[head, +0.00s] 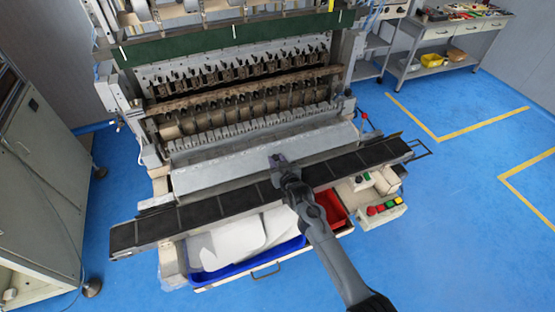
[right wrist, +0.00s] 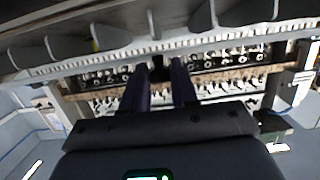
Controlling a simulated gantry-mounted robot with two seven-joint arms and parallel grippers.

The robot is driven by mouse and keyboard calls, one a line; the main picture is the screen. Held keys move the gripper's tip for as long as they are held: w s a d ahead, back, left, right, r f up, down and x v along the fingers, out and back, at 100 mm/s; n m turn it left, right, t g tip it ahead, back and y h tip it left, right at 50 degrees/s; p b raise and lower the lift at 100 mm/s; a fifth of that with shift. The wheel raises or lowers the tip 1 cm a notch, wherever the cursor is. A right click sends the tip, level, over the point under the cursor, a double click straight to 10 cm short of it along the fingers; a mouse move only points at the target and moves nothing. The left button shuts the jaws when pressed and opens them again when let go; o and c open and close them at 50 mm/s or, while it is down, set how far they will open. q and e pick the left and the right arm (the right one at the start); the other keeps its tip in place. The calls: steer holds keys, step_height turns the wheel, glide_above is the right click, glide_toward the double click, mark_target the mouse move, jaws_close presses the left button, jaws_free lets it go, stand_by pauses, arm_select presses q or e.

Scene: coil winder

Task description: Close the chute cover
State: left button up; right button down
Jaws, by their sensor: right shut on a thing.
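The chute cover, which I take to be the long pale grey sloping metal panel (head: 225,170), runs across the front of the coil winder (head: 240,75), below its rows of coils. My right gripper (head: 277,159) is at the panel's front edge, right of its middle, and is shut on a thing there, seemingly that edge. In the right wrist view the two dark fingers (right wrist: 160,68) reach up to a small dark part between their tips. The exact contact is hard to see. My left gripper is not in view.
A dark conveyor belt (head: 235,201) crosses in front of the panel. Below it are a blue tray (head: 208,278), a red bin (head: 331,207) and a button box (head: 381,212). A grey cabinet (head: 40,165) stands left. The blue floor at right is clear.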

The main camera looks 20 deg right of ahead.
steer(key=shift+s+d+f, duration=0.1)
steer(key=shift+s+f, duration=0.1)
steer(key=shift+f, duration=0.4)
steer(key=c, duration=0.9)
jaws_free()
steer(key=shift+s+r, duration=0.2)
steer(key=shift+s, duration=0.25)
steer(key=r+v, duration=0.1)
steer(key=v, duration=0.8)
steer(key=shift+s+p, duration=0.3)
steer(key=shift+p, duration=0.15)
steer(key=shift+d+f, duration=0.1)
